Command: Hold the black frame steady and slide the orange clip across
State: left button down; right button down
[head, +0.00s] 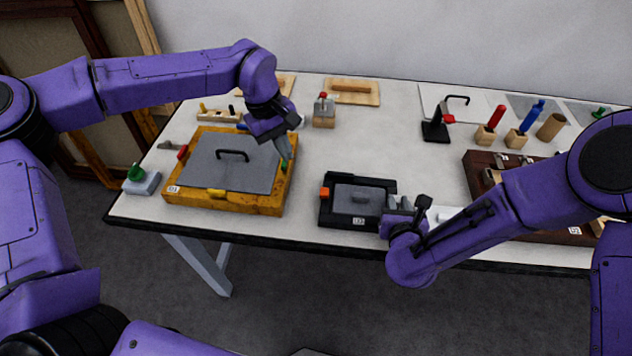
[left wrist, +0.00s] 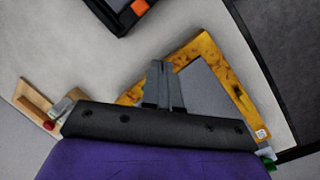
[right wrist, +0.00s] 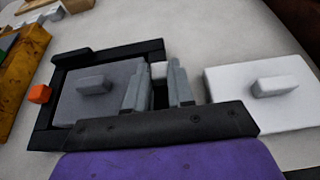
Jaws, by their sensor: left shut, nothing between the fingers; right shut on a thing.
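The black frame (head: 327,212) lies flat near the table's front edge, with a grey panel (right wrist: 75,108) and block handle inside it. The orange clip (head: 324,192) sits on the frame's left side; it also shows in the right wrist view (right wrist: 39,94). My right gripper (right wrist: 158,75) is shut on the frame's right side bar, its fingers on either side of it. A small whitish block (right wrist: 158,70) shows between the fingertips. My left gripper (head: 285,158) is shut and empty over the right side of the gilt frame, apart from the black frame; it also shows in the left wrist view (left wrist: 160,68).
The gilt frame (head: 225,204) with a grey panel lies to the left. A white panel (right wrist: 233,112) lies right of the black frame. A brown case (head: 478,163) stands at right. Tools line the back.

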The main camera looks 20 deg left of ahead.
aim_at(324, 193)
jog(key=shift+a, duration=0.35)
jog(key=shift+s, duration=0.1)
jog(key=shift+d, duration=0.35)
pick_arm(q)
jog(key=f+n, duration=0.3)
jog(key=d+f+n+h, duration=0.1)
jog(key=f+n, duration=0.2)
jog(key=n, duration=0.1)
jog(key=s+d+f+n, duration=0.1)
jog(key=f+n, duration=0.2)
jog(key=f, duration=0.1)
jog(key=shift+h, duration=0.4)
jog(key=d, duration=0.3)
jog(key=shift+w+d+r+t, duration=0.1)
jog(key=shift+w+r+t, duration=0.05)
jog(key=shift+w+t, duration=0.15)
pick_arm(e)
jog(key=shift+a, duration=0.1)
pick_arm(q)
jog(key=shift+d, duration=0.2)
